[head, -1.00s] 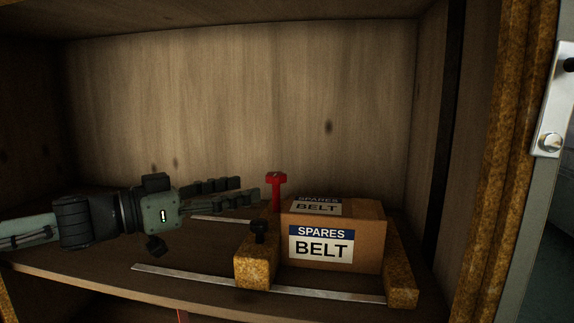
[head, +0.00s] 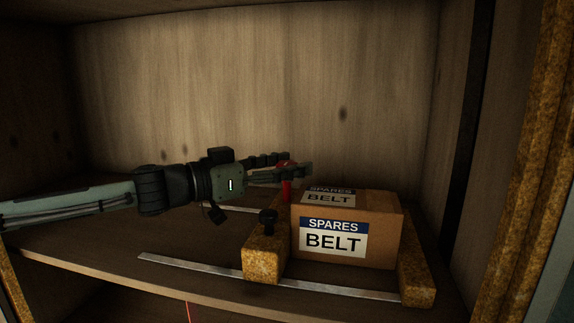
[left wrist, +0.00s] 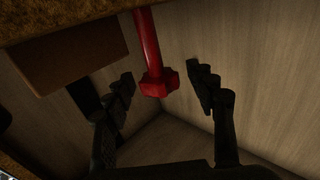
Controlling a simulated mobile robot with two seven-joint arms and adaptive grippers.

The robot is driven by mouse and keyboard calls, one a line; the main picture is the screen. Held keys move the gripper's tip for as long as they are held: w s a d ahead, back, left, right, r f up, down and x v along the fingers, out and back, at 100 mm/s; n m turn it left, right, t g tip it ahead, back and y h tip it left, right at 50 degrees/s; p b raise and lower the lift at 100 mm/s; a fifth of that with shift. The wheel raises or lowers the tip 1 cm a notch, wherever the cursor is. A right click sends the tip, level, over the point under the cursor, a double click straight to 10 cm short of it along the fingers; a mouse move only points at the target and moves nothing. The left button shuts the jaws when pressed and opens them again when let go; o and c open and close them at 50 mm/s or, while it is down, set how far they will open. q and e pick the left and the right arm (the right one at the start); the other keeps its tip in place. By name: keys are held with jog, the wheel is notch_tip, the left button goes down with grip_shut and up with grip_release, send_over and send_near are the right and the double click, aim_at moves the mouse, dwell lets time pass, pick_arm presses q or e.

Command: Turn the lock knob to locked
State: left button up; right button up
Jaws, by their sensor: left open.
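My left gripper (head: 296,163) reaches in from the left and is open at the height of the knob's crossbar. In the left wrist view the red crossbar (left wrist: 157,83) lies between the two spread fingers (left wrist: 165,86), with gaps on both sides. The fingers partly hide the crossbar in the head view. A small black knob (head: 268,217) sits on the same block nearer the front. My right gripper is not in view.
A cardboard box (head: 385,240) labelled SPARES BELT sits between the left block and a right block (head: 418,284). Metal strips (head: 200,266) lie on the shelf (head: 110,240). The cabinet's back wall (head: 230,90) is behind. The shelf's left side is clear.

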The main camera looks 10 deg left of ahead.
pick_arm(q)
jog(key=c, duration=1.2)
jog(key=shift+m+g+h, duration=0.4)
jog(key=shift+g, duration=0.1)
jog(key=m+g+h, duration=0.2)
jog(key=m+g, duration=0.1)
jog(key=g, duration=0.1)
jog(key=shift+w+h, duration=0.1)
jog(key=shift+h, duration=0.2)
jog(key=m+g, duration=0.1)
jog(key=g, duration=0.1)
jog(key=m+g+h, duration=0.1)
jog(key=m+g, duration=0.1)
jog(key=g, duration=0.1)
jog(key=shift+m+h, duration=0.3)
jog(key=m+g, duration=0.3)
jog(key=g, duration=0.2)
jog(key=shift+d+g, duration=0.1)
jog(key=shift+g, duration=0.2)
jog(key=shift+m+g+y, duration=0.6)
jog(key=shift+m+g, duration=0.8)
jog(key=shift+g, duration=0.6)
jog(key=o, duration=1.2)
